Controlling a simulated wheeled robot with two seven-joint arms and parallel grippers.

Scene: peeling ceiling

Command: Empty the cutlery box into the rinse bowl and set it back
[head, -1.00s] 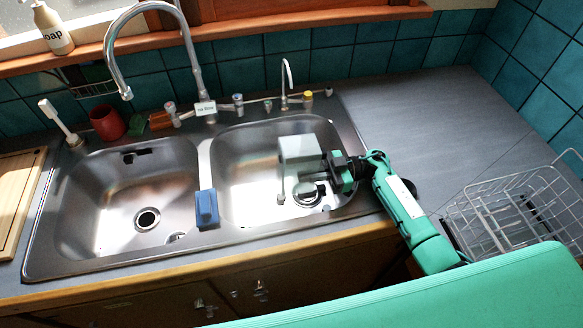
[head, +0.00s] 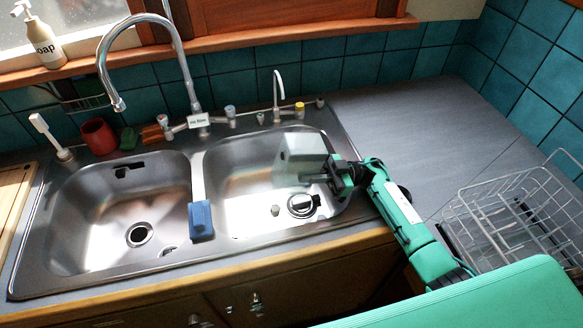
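A plain grey cutlery box (head: 300,157) hangs tilted over the right sink basin, which seems to be the rinse bowl (head: 237,178). Its inside is hidden from the head view. My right gripper (head: 333,177) reaches in from the right and is shut on the box's right side. A dark round piece, perhaps the drain fitting (head: 302,205), and a small grey piece (head: 276,211) show on the basin floor below. I cannot tell whether any cutlery lies there. My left gripper is not in view.
A blue sponge-like block (head: 202,219) sits on the divider by the empty left basin (head: 110,225). A tall tap (head: 185,70) and a small tap (head: 277,95) stand behind. A wire rack (head: 500,215) stands right. The grey counter (head: 410,120) is clear.

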